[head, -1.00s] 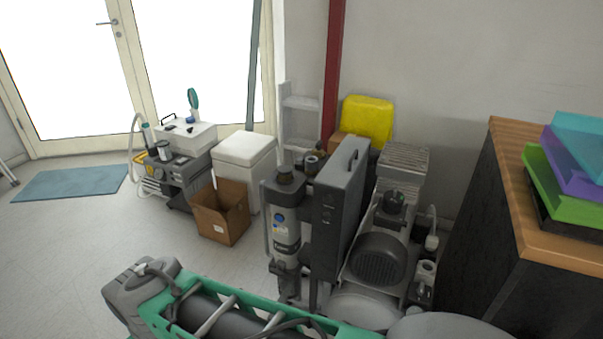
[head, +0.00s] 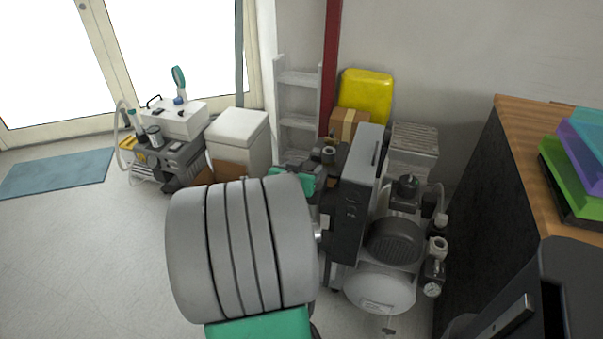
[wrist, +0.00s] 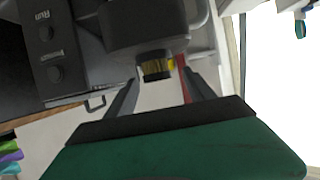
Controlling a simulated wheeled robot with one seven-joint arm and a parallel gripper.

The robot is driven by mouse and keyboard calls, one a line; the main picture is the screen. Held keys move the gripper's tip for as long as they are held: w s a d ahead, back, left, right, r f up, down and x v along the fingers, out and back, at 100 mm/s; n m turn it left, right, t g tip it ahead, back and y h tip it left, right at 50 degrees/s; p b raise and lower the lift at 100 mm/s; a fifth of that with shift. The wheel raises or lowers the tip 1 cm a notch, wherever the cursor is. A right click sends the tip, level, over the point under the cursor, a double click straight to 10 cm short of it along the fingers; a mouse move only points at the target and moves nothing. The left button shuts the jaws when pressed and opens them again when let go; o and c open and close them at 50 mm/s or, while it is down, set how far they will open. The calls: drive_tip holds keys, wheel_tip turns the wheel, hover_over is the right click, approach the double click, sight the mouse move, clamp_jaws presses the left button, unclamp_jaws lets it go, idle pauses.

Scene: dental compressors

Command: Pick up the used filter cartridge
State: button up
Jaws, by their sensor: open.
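In the wrist view, a short cylinder with a yellowish ribbed side and a dark end (wrist: 156,71), which looks like the used filter cartridge, sticks out of a dark round housing (wrist: 145,28). My gripper (wrist: 160,66) is open, with one finger on each side of the cylinder. Its fingertips are close to it; I cannot tell whether they touch it. In the head view, my grey arm link hides the cartridge, its housing and most of my gripper.
A dark upright cabinet (head: 352,195) and a compressor with a white tank (head: 380,288) stand right beside the work spot. A wood-topped counter (head: 520,150) with coloured trays (head: 575,175) is at the right. A white bin (head: 238,138) stands at the left.

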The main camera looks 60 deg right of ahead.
sight(310, 164)
drive_tip(key=x, duration=0.5)
drive_tip(key=shift+s+d+f+b, duration=0.25)
drive_tip(key=shift+d+b, duration=0.05)
drive_tip(key=shift+b, duration=0.05)
drive_tip(key=shift+a, duration=0.1)
clamp_jaws()
